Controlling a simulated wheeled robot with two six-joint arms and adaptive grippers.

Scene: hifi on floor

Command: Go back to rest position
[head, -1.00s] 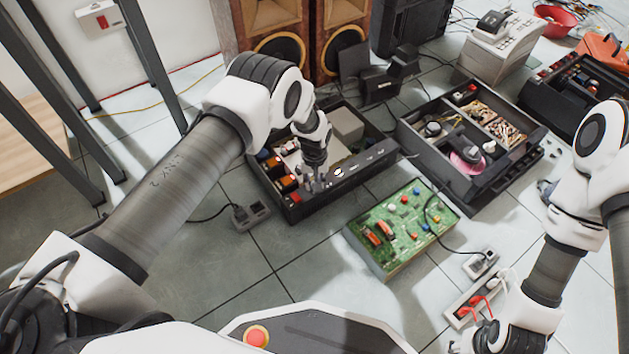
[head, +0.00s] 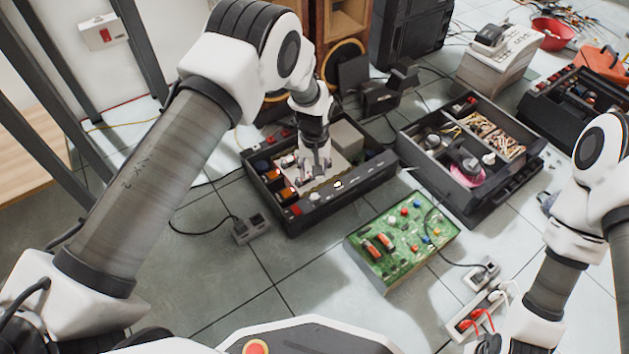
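My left gripper (head: 313,165) hangs over the open hifi unit (head: 345,190), a black case with exposed parts inside. Its fingers point down and look apart, with nothing clearly held between them. I cannot tell whether the fingertips touch the parts below. My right arm comes in at the right edge, and its gripper (head: 487,345) is at the bottom right, partly cut off by the frame. I cannot see its fingers clearly.
A green circuit board (head: 400,240) lies on the tiled floor. Speakers (head: 345,40) and a white machine (head: 495,60) stand at the back.

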